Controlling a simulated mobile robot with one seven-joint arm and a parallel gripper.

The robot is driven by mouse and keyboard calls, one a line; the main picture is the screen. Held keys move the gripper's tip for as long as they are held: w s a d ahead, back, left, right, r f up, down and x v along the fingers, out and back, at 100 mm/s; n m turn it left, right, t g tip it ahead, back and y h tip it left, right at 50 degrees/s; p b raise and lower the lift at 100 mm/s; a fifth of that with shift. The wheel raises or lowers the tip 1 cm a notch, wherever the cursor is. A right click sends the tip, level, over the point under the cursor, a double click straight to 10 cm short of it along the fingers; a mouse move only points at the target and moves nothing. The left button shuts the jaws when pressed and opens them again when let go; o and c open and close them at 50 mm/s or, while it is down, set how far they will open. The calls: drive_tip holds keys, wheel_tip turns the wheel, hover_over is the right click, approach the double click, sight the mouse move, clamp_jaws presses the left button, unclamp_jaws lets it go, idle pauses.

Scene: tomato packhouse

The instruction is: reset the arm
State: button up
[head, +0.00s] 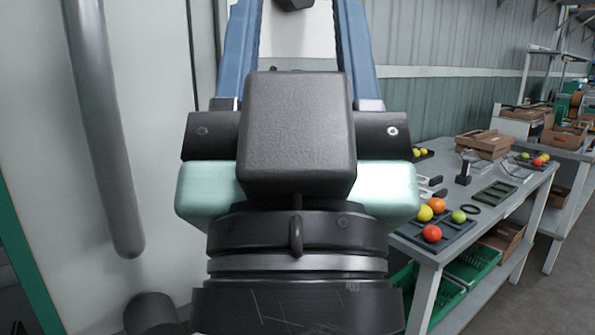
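My gripper (296,30) fills the middle of the head view, close up and seen from behind. Its two blue fingers point up and away and stand wide apart. The gap between them shows a pale surface beyond, and I see nothing held. The fingertips run out of the top edge. A small dark object shows at the top edge between the fingers; I cannot tell what it is. My wrist's black housing hides much of what is behind it.
A large white panel with a long grey bar handle (103,130) stands close at left. At right, a grey table (432,248) holds a tray with tomatoes (432,233), cardboard boxes (485,145) and dark trays. Green crates (473,266) sit below. Floor shows at far right.

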wheel_tip(320, 180, up, 24)
drive_tip(key=p, duration=2.1)
drive_tip(key=shift+f, duration=0.25)
